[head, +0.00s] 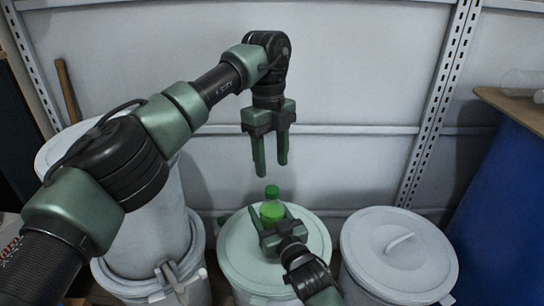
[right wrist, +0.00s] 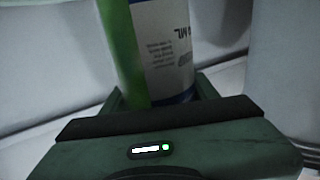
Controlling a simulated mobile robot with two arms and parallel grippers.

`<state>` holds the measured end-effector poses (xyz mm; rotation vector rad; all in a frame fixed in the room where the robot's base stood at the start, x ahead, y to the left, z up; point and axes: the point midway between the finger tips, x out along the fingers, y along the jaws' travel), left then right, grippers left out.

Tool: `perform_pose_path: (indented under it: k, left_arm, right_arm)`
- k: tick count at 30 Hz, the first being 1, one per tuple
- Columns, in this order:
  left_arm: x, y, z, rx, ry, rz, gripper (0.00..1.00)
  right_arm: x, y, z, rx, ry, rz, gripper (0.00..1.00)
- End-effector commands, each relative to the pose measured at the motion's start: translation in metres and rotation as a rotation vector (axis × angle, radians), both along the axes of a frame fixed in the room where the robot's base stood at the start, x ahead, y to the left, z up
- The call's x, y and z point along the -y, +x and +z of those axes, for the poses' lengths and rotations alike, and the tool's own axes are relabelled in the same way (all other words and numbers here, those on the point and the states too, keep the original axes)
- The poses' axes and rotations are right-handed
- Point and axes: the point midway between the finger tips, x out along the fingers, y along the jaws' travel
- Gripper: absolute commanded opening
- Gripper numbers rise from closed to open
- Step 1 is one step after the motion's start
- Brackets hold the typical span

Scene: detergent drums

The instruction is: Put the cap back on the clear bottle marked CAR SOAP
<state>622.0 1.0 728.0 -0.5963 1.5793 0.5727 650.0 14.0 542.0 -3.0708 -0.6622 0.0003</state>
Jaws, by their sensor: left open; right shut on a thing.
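A clear bottle with green liquid (head: 271,211) stands upright over the pale green lid of the middle drum. A green cap (head: 272,191) is at its top; I cannot tell how firmly it sits. My right gripper (head: 270,224) is shut around the bottle's body. In the right wrist view the bottle (right wrist: 120,50) shows close up, with a white label (right wrist: 168,50) on which only small print and "ML" show; CAR SOAP is not readable. My left gripper (head: 272,169) is open and empty, pointing down just above the cap.
The middle drum's lid (head: 238,262) is otherwise clear. A grey lidded drum (head: 400,255) stands to the right, and a taller white drum (head: 165,235) to the left, partly behind my left arm. A blue drum (head: 505,190) at far right bears a wooden board with a clear container (head: 522,82).

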Motion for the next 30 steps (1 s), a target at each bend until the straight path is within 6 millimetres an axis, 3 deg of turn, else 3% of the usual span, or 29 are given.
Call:
perform_pose_path:
  k: [6, 12, 18, 30]
  left_arm:
    - [0.0005, -0.0011, 0.0043, 0.027, 0.050, 0.456, 0.49]
    - [0.0006, -0.0017, 0.0067, 0.046, 0.069, 0.735, 0.49]
    - [0.0008, -0.0019, 0.0075, 0.053, 0.072, 0.830, 0.49]
    - [0.0007, -0.0021, 0.0018, 0.051, 0.074, 0.832, 0.49]
  right_arm:
    - [-0.0001, 0.0000, 0.0000, 0.000, 0.000, 0.000, 0.00]
    - [-0.0001, 0.0000, 0.0000, 0.000, 0.000, 0.000, 0.00]
    - [-0.0001, 0.0000, 0.0001, 0.000, 0.000, 0.000, 0.00]
    - [0.0000, 0.0001, 0.0001, 0.000, 0.000, 0.000, 0.00]
